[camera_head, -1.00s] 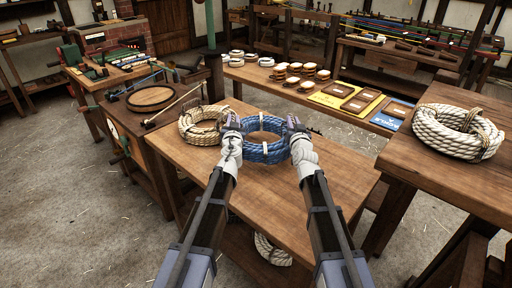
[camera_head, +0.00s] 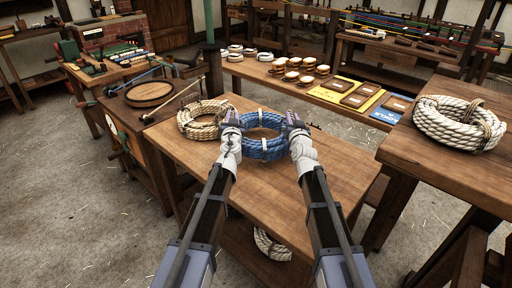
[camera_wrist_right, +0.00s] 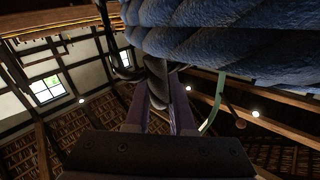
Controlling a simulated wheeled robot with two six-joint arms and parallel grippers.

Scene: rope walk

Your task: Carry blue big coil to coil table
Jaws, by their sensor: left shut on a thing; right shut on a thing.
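The blue big coil (camera_head: 262,148) is a thick ring of blue rope with pale ties, at the far part of the middle wooden table (camera_head: 265,185). My left gripper (camera_head: 231,121) is shut on its left side and my right gripper (camera_head: 294,122) is shut on its right side. In the right wrist view the blue coil (camera_wrist_right: 230,35) fills the upper right, close to the fingers of my right gripper (camera_wrist_right: 158,95). Whether the coil touches the table top or hangs just above it, I cannot tell. Which table is the coil table, the frames do not show.
A tan rope coil (camera_head: 203,118) lies close left of the blue one. A big pale coil (camera_head: 458,123) lies on the right table (camera_head: 430,167). Another coil (camera_head: 271,245) sits under the middle table. A round wooden lid (camera_head: 150,94) stands on the left bench. The near table top is clear.

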